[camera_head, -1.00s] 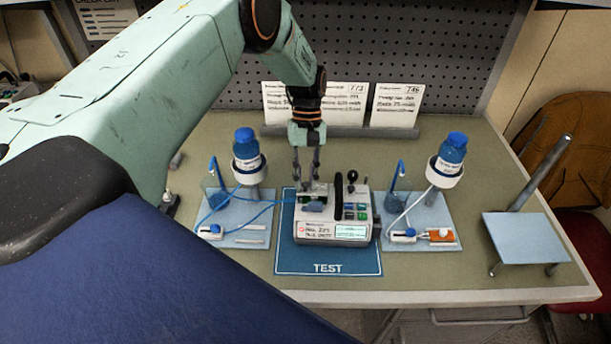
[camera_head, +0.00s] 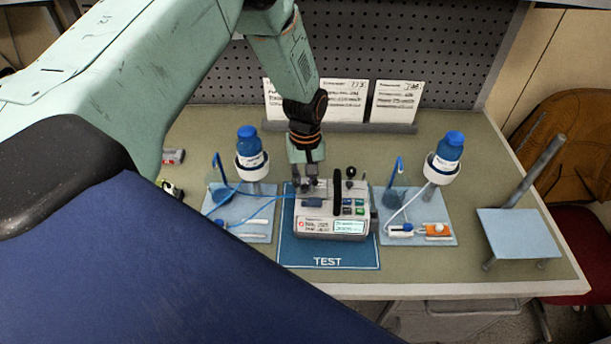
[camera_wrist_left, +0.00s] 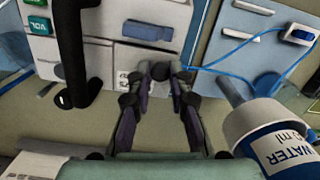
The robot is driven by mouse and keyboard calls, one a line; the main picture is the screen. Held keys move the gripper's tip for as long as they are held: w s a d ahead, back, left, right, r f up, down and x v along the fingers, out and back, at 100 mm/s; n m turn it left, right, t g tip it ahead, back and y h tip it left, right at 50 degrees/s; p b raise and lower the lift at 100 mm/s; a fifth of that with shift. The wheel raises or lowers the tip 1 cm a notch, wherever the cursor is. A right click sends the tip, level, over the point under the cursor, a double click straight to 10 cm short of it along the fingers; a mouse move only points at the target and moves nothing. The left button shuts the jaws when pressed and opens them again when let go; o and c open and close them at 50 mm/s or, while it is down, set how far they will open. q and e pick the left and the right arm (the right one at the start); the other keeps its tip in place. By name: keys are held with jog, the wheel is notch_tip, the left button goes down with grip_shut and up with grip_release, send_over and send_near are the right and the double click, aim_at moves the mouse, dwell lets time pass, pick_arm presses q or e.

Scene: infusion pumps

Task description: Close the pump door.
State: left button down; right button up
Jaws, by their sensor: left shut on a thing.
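The infusion pump (camera_head: 325,227) stands on the blue TEST mat (camera_head: 328,262). Its upper left part carries a blue-grey latch (camera_head: 313,202), which also shows on a pale door panel in the left wrist view (camera_wrist_left: 147,31). My left gripper (camera_head: 311,187) is at the pump's back left, with its fingertips (camera_wrist_left: 161,72) close together at the panel's edge. A blue tube (camera_wrist_left: 225,58) runs to the pump beside the fingertips. My right gripper is not in view.
A black handle (camera_head: 337,187) and knob rise from the pump. Bottle stands with a blue-capped bottle (camera_head: 250,148) and another bottle (camera_head: 447,150) flank it. Label cards (camera_head: 397,100) stand behind. An empty tilted tray (camera_head: 518,235) is at the right.

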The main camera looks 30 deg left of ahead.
aim_at(305, 186)
pick_arm(q)
jog(key=shift+s+d+f+t, duration=0.1)
jog(key=shift+t, duration=0.3)
jog(key=c, duration=1.2)
grip_release()
notch_tip(305, 186, up, 12)
